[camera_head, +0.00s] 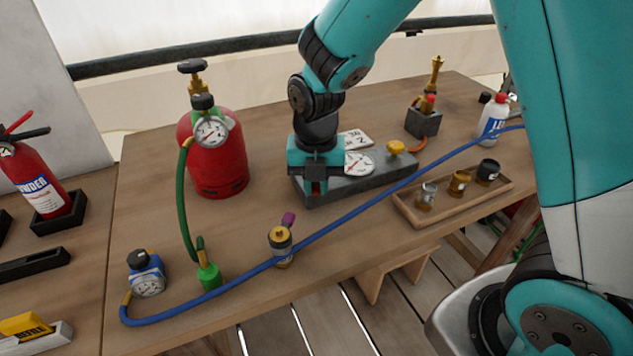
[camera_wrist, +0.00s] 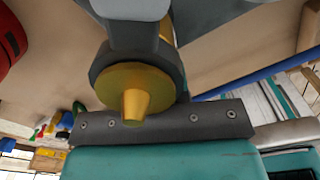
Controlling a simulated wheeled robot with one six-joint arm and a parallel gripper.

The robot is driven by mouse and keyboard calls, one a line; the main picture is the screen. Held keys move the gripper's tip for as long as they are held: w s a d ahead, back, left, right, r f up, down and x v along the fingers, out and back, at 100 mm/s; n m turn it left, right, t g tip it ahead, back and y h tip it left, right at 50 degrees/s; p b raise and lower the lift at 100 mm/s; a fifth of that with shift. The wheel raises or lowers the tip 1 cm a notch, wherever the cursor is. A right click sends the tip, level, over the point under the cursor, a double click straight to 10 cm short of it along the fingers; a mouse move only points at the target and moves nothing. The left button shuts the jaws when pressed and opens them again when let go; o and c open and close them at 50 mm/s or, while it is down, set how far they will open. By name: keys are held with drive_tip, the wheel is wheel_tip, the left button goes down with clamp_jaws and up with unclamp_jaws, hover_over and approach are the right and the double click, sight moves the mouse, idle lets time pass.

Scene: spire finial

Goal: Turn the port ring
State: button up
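A dark grey block (camera_head: 345,190) lies on the bench, with a white-faced dial (camera_head: 359,163) and a yellow knob (camera_head: 396,147) on it. My gripper (camera_head: 315,190) points down at the block's left end and hides that part. In the wrist view a round brass-coloured face (camera_wrist: 112,88) with a tapered stub sits inside a thick dark ring (camera_wrist: 168,68), close to my gripper's dark, screwed bar. I cannot tell for sure which part is the port ring. My fingertips do not show clearly, so neither their opening nor any contact can be told.
A red gas cylinder (camera_head: 216,160) stands left of the block. A blue hose (camera_head: 345,219) runs along the front. A wooden tray (camera_head: 443,207) with small jars is at the right. A brass-topped canister (camera_head: 281,246) stands in front. A white bottle (camera_head: 493,118) stands at the back right.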

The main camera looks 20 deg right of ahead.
clamp_jaws()
drive_tip(key=m+p, duration=0.1)
drive_tip(key=m, duration=0.1)
drive_tip(key=w+a+m+p, duration=0.1)
drive_tip(key=shift+a+r+m, duration=0.15)
drive_tip(key=shift+m, duration=0.25)
drive_tip(key=m+p, duration=0.1)
drive_tip(key=w+a+m+p, duration=0.1)
drive_tip(key=m, duration=0.1)
drive_tip(key=shift+m, duration=0.3)
drive_tip(key=m, duration=0.1)
drive_tip(key=w+m+p, duration=0.1)
drive_tip(key=m, duration=0.1)
drive_tip(key=shift+w+a+m, duration=0.15)
drive_tip(key=shift+w+m, duration=0.1)
drive_tip(key=shift+m, duration=0.05)
drive_tip(key=shift+w+m+p, duration=0.3)
drive_tip(key=shift+w+m, duration=0.1)
drive_tip(key=shift+m, duration=0.45)
drive_tip(key=shift+w+m+p, duration=0.25)
drive_tip(key=shift+w+m, duration=0.1)
drive_tip(key=shift+m, duration=0.5)
